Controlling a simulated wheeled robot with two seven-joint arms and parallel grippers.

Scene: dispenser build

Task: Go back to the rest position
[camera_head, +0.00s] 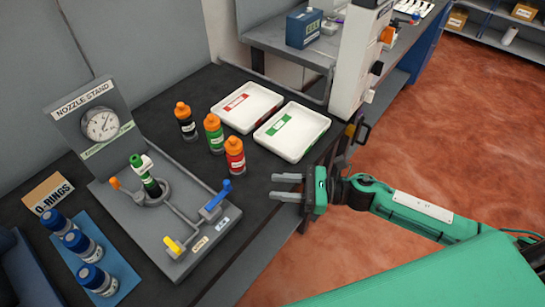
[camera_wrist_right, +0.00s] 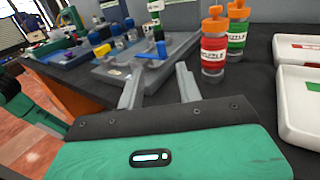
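My right gripper (camera_head: 287,187) is over the front edge of the black bench, its fingers apart and nothing between them. In the right wrist view its two fingers (camera_wrist_right: 158,88) point toward the nozzle stand. The nozzle stand (camera_head: 180,225) has a gauge on its back plate, a green and white dispenser standing upright, a blue lever and a yellow lever. The stand also shows in the right wrist view (camera_wrist_right: 130,72), beyond the fingertips. My left gripper does not show in either view.
Three orange-capped bottles, black (camera_head: 186,124), green (camera_head: 214,137) and red (camera_head: 235,157), stand behind the stand. Two white trays (camera_head: 302,150) lie right of them. Blue-capped jars (camera_head: 92,277) stand on a blue mat at left, beside an O-rings box (camera_head: 47,194). Red floor (camera_head: 435,125) is open at right.

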